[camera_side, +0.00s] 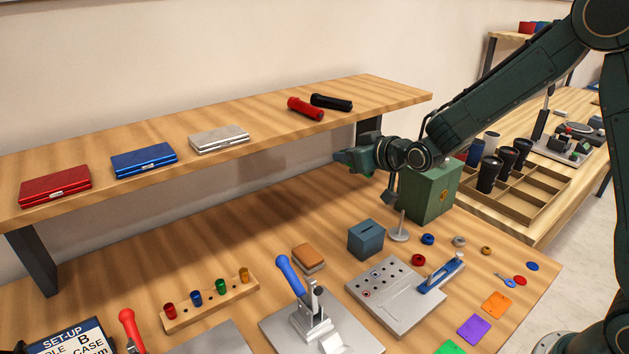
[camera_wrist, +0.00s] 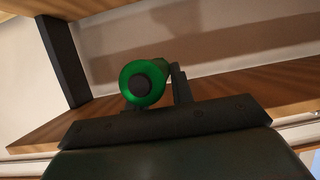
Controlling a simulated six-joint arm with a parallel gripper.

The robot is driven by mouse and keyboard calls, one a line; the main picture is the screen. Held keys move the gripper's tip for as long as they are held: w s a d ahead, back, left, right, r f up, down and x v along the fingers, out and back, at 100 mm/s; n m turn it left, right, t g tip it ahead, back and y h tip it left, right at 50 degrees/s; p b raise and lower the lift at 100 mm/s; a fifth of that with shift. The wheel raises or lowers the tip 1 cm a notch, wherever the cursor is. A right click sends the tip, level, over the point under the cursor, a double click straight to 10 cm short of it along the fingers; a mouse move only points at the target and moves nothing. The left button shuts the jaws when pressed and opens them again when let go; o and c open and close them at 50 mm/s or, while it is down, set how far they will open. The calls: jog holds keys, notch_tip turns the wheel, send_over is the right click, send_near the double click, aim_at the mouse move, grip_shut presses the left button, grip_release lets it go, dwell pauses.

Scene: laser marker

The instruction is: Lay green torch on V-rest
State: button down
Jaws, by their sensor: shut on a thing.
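The green torch (camera_wrist: 158,72) shows in the wrist view, seen end-on as a green ring around a dark round centre. My gripper (camera_side: 345,157) is shut on it. In the side view my gripper is just below the right part of the upper shelf, above the bench and left of a green box. I cannot pick out the V-rest for certain. A small pale block (camera_side: 334,344) stands on the clamp plate at the bottom edge, its shape cut off.
The upper shelf (camera_side: 385,93) is close above my gripper, with a red torch (camera_side: 305,109), a black torch (camera_side: 331,102) and several flat cases. The green box (camera_side: 428,192) stands close right. A blue box (camera_side: 366,239) and a toggle clamp (camera_side: 311,309) stand on the bench.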

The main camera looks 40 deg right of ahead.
jog(key=w+a+r+n+g+y, duration=0.1)
jog(key=a+n+y, duration=0.1)
jog(key=a, duration=1)
jog(key=w+a+r+n+y, duration=0.1)
jog(key=a+y, duration=0.1)
jog(key=a, duration=1)
jog(key=s+a+r+n+g+y, duration=0.1)
jog(key=s+a+r, duration=0.1)
jog(key=a, duration=0.5)
jog(key=s+a+r+n+y, duration=0.1)
jog(key=s+a+r+n, duration=0.15)
jog(key=a, duration=0.55)
jog(key=s+a+r+g+y, duration=0.1)
jog(key=a+r, duration=0.1)
jog(key=a, duration=0.5)
jog(key=w+d+r+m+t+h, duration=0.2)
jog(key=w+d+r+m+h, duration=0.1)
jog(key=w+d+r, duration=1.05)
jog(key=w+d+r+m+h, duration=0.1)
jog(key=d+r, duration=0.3)
jog(key=d, duration=0.6)
jog(key=w+d+r+m+h, duration=0.2)
jog(key=d+r, duration=0.3)
jog(key=d, duration=0.5)
jog(key=shift+w+d+r+m+h, duration=0.25)
jog(key=shift+d+m+h, duration=0.2)
jog(key=shift+h, duration=0.25)
